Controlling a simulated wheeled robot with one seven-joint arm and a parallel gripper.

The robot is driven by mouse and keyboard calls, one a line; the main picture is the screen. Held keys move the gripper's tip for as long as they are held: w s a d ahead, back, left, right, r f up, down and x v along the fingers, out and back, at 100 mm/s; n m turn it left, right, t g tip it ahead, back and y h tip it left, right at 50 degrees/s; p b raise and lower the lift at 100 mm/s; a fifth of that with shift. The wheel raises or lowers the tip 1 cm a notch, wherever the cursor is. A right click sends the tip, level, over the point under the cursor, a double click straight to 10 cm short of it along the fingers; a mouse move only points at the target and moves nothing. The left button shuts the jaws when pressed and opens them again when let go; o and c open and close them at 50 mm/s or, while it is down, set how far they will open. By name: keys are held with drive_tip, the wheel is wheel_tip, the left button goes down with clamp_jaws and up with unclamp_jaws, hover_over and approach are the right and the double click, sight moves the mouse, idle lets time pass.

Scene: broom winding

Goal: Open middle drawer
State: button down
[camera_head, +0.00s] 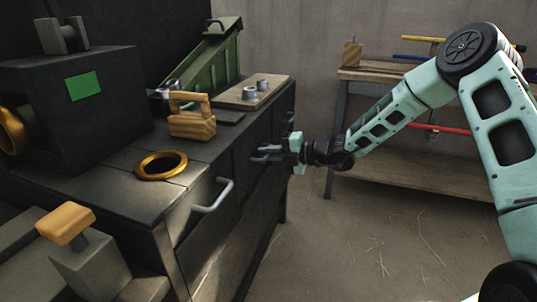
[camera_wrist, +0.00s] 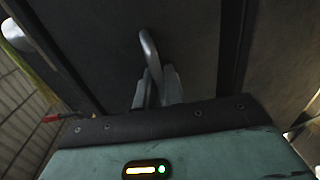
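The workbench cabinet (camera_head: 225,165) has a row of drawers along its front. The middle drawer (camera_head: 244,158) looks flush with the front in the head view. My gripper (camera_head: 264,154) is at this drawer's front, at its handle. In the wrist view the metal handle (camera_wrist: 148,45) runs down between the two fingers of my gripper (camera_wrist: 156,88). The fingers look close against it on both sides, and its lower end is hidden between them. The nearer drawer's handle (camera_head: 212,196) is free.
On the cabinet top are a gold ring (camera_head: 161,165), a wooden-handled block (camera_head: 192,122), a board with metal pieces (camera_head: 252,93) and a green machine part (camera_head: 212,60). A shelf table (camera_head: 440,170) stands behind my arm. The floor (camera_head: 345,245) before the drawers is clear.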

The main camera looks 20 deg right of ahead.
drive_tip(key=f+p+v, duration=0.2)
drive_tip(key=p+v, duration=0.5)
drive_tip(key=v, duration=0.3)
drive_tip(key=f+p+v, duration=0.2)
drive_tip(key=p+v, duration=0.5)
drive_tip(key=v, duration=0.4)
drive_tip(key=shift+s+d, duration=0.3)
drive_tip(key=shift+d, duration=0.05)
drive_tip(key=c, duration=1.9)
unclamp_jaws()
drive_tip(key=p+v, duration=0.1)
drive_tip(key=v, duration=1.6)
drive_tip(key=shift+s+d, duration=0.1)
drive_tip(key=shift+d, duration=0.05)
